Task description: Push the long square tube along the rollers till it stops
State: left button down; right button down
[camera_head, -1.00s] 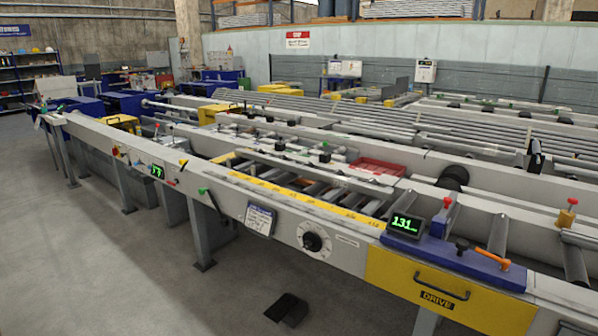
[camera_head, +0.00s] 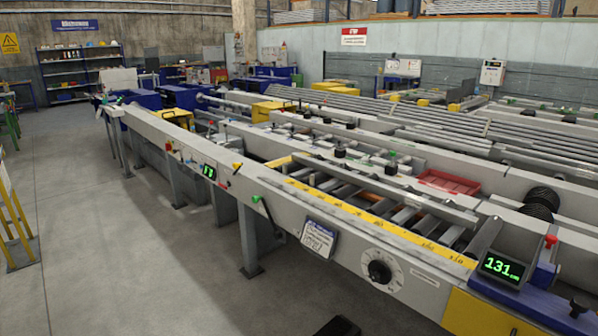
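A long pale grey bar, which looks like the square tube (camera_head: 385,186), lies lengthwise over the rollers (camera_head: 405,214) of the near runout table. It runs from the centre of the view toward the lower right, behind the yellow measuring scale (camera_head: 370,221). Its near end is by the digital display (camera_head: 502,267), which reads 131. I cannot tell whether its far end touches a stop.
A grey table side beam with a dial (camera_head: 380,271) and a hanging notice (camera_head: 318,239) faces the aisle. Open concrete floor (camera_head: 130,260) lies left. A yellow barrier (camera_head: 17,225) stands far left.

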aim_at(451, 216)
jog(key=i+j+u, duration=0.3)
jog(key=i+u, duration=0.2)
jog(key=i, duration=0.45)
jog(key=i+l+u, duration=0.1)
jog(key=i+u, duration=0.35)
jog(key=i, duration=0.5)
jog(key=i+j+z, duration=0.15)
jog(key=i+z, duration=0.2)
jog(key=i, duration=0.15)
jog(key=i+j+z, duration=0.25)
jog(key=i+z, duration=0.15)
jog(key=i, duration=0.1)
